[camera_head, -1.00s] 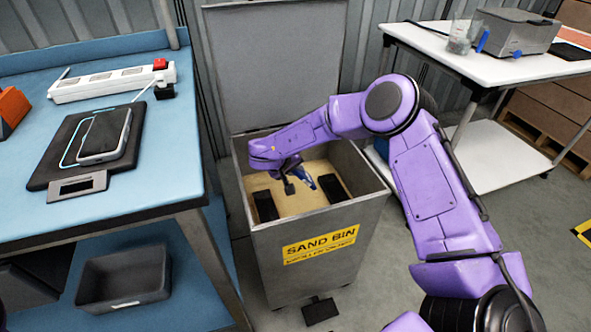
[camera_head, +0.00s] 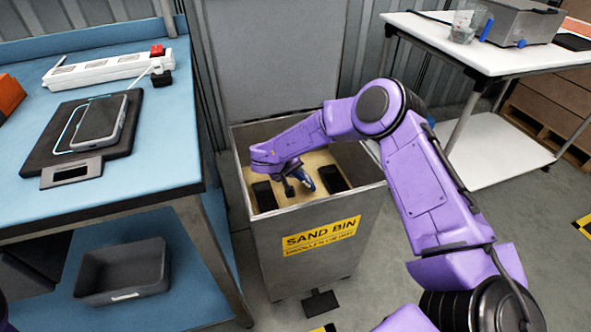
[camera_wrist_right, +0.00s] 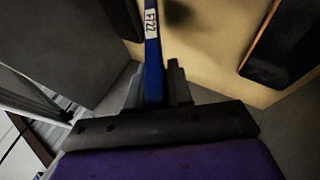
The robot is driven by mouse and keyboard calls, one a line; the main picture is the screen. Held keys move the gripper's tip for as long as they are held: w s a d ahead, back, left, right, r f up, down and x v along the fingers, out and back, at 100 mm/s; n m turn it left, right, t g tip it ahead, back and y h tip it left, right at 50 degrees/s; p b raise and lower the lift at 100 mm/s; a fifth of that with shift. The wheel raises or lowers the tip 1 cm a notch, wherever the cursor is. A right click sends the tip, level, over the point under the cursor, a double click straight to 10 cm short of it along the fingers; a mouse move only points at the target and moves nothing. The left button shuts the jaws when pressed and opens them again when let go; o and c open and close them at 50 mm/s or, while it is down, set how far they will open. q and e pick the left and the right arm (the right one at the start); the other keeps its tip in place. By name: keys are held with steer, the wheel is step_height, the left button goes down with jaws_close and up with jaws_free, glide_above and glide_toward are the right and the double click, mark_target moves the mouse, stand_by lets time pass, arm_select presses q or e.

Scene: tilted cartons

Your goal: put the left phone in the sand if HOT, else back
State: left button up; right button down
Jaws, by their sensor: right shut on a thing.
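My right gripper (camera_head: 292,186) is inside the open sand bin (camera_head: 318,262), over the pale sand. It is shut on a thin blue item (camera_head: 306,184), which in the right wrist view (camera_wrist_right: 154,70) stands edge-on between the fingers and bears a white label. Its broad face is hidden, so I cannot tell if it is a phone. Two dark phone-like slabs lie in the bin, one left (camera_head: 264,196) and one right (camera_head: 331,178). Another phone (camera_head: 98,122) lies on a black pad (camera_head: 60,148) on the blue bench. My left gripper is not in view.
A white power strip (camera_head: 95,70) lies at the back of the bench (camera_head: 155,145). A grey tray (camera_head: 122,272) sits on the shelf below. A white cart (camera_head: 440,35) with a grey box (camera_head: 520,22) stands back right. The bin lid is raised.

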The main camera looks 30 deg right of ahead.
steer(key=shift+f, duration=0.8)
stand_by(0.7)
steer(key=c, duration=0.9)
jaws_free()
steer(key=shift+c, duration=0.2)
steer(key=s+a+r+p, duration=0.1)
steer(key=a+r+p, duration=0.2)
steer(key=r+p, duration=0.4)
steer(key=s+a+r+p, duration=0.1)
steer(key=a+r+p, duration=0.2)
steer(key=r+p, duration=0.5)
step_height(320, 180, up, 3)
steer(key=shift+s+r, duration=0.1)
steer(key=shift+s, duration=0.25)
steer(key=shift+a, duration=0.1)
